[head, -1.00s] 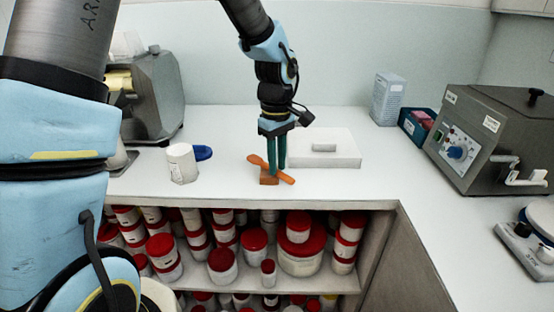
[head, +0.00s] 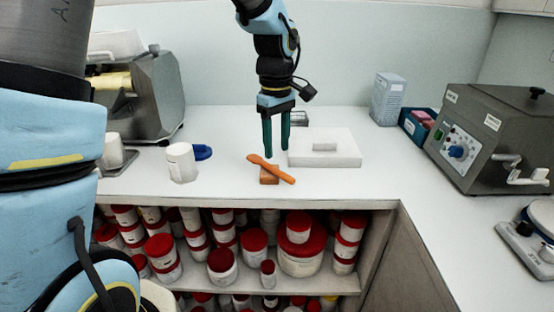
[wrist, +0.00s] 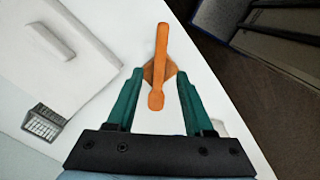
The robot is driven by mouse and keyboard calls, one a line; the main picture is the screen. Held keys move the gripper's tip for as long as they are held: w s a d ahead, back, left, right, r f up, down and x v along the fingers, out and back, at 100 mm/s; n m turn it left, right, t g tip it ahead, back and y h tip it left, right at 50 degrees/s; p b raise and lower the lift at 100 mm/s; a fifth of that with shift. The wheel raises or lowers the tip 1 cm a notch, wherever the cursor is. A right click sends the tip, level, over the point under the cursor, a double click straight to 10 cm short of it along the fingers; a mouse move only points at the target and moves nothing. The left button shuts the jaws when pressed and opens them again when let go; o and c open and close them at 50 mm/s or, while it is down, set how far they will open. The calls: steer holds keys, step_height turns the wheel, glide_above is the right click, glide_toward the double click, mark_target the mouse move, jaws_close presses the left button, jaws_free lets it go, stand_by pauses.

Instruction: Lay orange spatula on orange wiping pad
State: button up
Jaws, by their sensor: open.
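The orange spatula (head: 271,169) lies across the small orange-brown wiping pad (head: 269,180) near the counter's front edge. Both ends of the spatula overhang the pad. In the wrist view the spatula (wrist: 160,62) runs lengthwise over the pad (wrist: 175,76), whose corners show on both sides. My gripper (head: 277,154) is open and empty, above and just behind the spatula, apart from it. In the wrist view the fingers (wrist: 159,76) stand wide to either side of the spatula, with nothing between them gripped.
A white slab with a handle (head: 340,158) lies right of the pad. A white cup (head: 181,163) and a blue lid-like object (head: 203,152) stand to the left. Red-lidded jars (head: 299,248) fill the shelf below.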

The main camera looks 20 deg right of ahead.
mark_target(277, 169)
step_height(277, 169, up, 7)
steer(key=w+a+f+m+t, duration=0.1)
steer(key=w+a+f, duration=0.15)
steer(key=a, duration=0.65)
steer(key=w+a+f+m, duration=0.1)
steer(key=a+f, duration=0.2)
steer(key=a, duration=0.6)
steer(key=s+a+f+m, duration=0.1)
steer(key=s+a+f, duration=0.1)
steer(key=a, duration=0.4)
steer(key=s+a+f+m, duration=0.2)
steer(key=s+a+f, duration=0.1)
steer(key=a, duration=0.4)
steer(key=shift+t+b, duration=0.4)
steer(key=shift+o, duration=0.2)
